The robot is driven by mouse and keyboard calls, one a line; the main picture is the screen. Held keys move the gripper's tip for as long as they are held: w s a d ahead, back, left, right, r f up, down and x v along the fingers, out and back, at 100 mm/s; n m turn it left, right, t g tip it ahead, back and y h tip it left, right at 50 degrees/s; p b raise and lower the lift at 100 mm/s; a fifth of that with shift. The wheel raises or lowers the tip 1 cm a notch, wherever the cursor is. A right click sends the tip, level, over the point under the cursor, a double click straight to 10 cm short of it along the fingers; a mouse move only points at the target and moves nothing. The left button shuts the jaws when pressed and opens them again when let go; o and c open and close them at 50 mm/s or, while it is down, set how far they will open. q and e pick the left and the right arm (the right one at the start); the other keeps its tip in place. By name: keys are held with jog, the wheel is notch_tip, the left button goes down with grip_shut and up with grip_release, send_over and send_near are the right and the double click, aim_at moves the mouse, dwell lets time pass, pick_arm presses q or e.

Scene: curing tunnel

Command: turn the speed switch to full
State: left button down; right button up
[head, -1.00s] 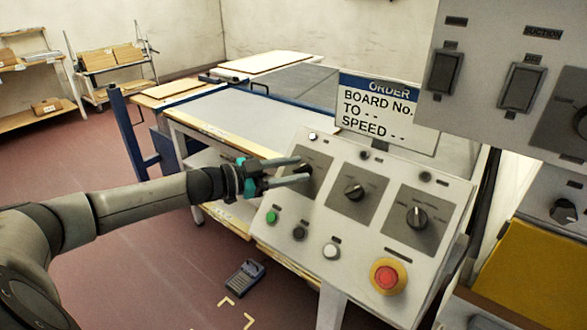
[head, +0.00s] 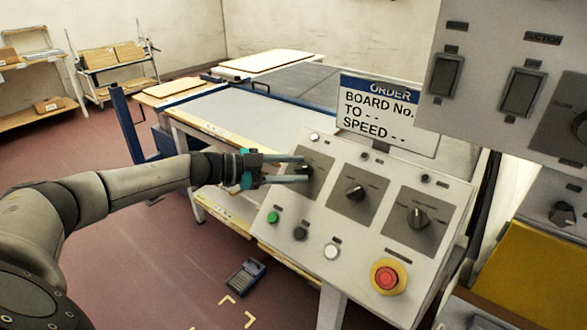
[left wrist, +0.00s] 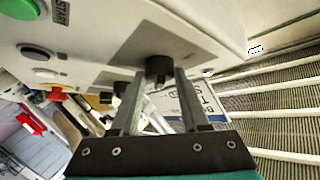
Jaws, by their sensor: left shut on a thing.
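The sloped grey control panel (head: 320,215) carries three black rotary knobs on dark square plates in its upper row. My left gripper (head: 304,168) reaches in from the left and is shut on the leftmost knob (left wrist: 158,67). In the left wrist view its two fingers lie on either side of this knob. In the head view the fingers partly hide the knob, so its pointer setting cannot be read. The middle knob (head: 356,191) and the right knob (head: 418,216) are free. The knob labels are too small to read. My right gripper is not in view.
Below the knobs are a green button (head: 272,217), a black button (head: 300,233), a white button (head: 331,251) and a red emergency stop (head: 387,278). An order sign (head: 377,110) stands behind the panel. A switch box (head: 490,65) overhangs at the upper right.

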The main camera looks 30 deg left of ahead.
pick_arm(q)
jog(key=shift+c, duration=2)
grip_release()
jog(key=p+v, duration=0.2)
jog(key=v, duration=1.3)
jog(key=shift+r, duration=0.1)
